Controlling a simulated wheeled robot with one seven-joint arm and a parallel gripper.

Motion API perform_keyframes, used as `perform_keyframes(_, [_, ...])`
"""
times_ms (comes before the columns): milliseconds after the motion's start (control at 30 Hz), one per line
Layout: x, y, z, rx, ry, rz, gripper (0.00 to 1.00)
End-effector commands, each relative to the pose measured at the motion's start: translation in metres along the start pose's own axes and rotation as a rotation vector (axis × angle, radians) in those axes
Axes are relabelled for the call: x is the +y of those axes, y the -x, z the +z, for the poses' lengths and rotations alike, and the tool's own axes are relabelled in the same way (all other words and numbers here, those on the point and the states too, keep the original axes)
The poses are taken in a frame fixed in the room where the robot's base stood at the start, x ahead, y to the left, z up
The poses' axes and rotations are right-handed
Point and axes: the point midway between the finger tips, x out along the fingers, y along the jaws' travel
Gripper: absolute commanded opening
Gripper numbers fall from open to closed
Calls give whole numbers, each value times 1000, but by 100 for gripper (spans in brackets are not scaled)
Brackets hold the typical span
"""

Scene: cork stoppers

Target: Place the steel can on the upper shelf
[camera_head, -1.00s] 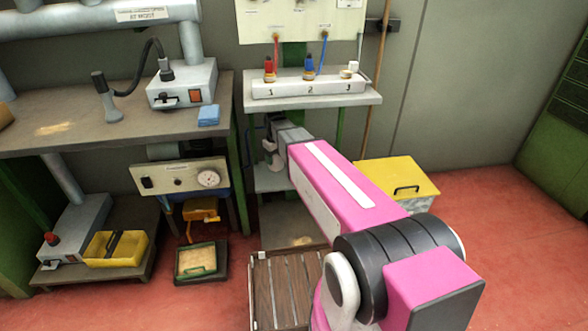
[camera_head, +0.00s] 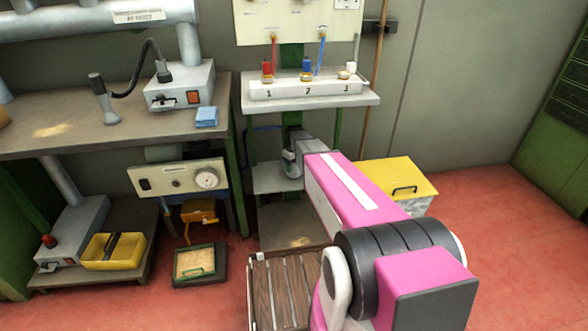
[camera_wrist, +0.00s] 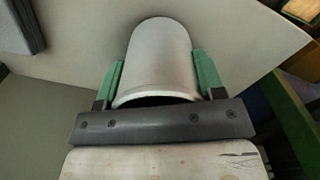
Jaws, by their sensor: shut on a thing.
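The steel can (camera_wrist: 161,50) is a smooth grey cylinder with a rim at its near end. My gripper (camera_wrist: 157,78) is shut on it, one green finger on each side. In the head view my gripper (camera_head: 292,160) is at the narrow rack, above the left part of its middle shelf (camera_head: 267,182). My arm hides much of it there, and I cannot clearly make out the can. The rack's top shelf (camera_head: 368,99) is above my gripper. A pale flat surface is behind the can in the wrist view; I cannot tell whether the can touches it.
A white tray (camera_head: 306,91) numbered 1 to 3 takes up most of the top shelf. The rack's low shelf (camera_head: 280,228) looks mostly clear. A slatted wooden crate (camera_head: 272,285) and a yellow-lidded box (camera_head: 398,176) stand nearby. A workbench (camera_head: 60,128) is at the left.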

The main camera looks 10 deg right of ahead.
Motion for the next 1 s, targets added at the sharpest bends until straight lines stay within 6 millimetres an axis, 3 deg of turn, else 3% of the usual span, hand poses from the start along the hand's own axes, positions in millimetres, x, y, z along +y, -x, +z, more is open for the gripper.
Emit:
perform_keyframes(133, [0,-16,-1,0,0,0,38])
perform_keyframes(467, [0,-18,0,0,0,0,38])
perform_keyframes(500, [0,-18,0,0,0,0,66])
perform_keyframes(567, [0,-18,0,1,0,0,85])
perform_keyframes(1000, [0,-8,0,1,0,1,88])
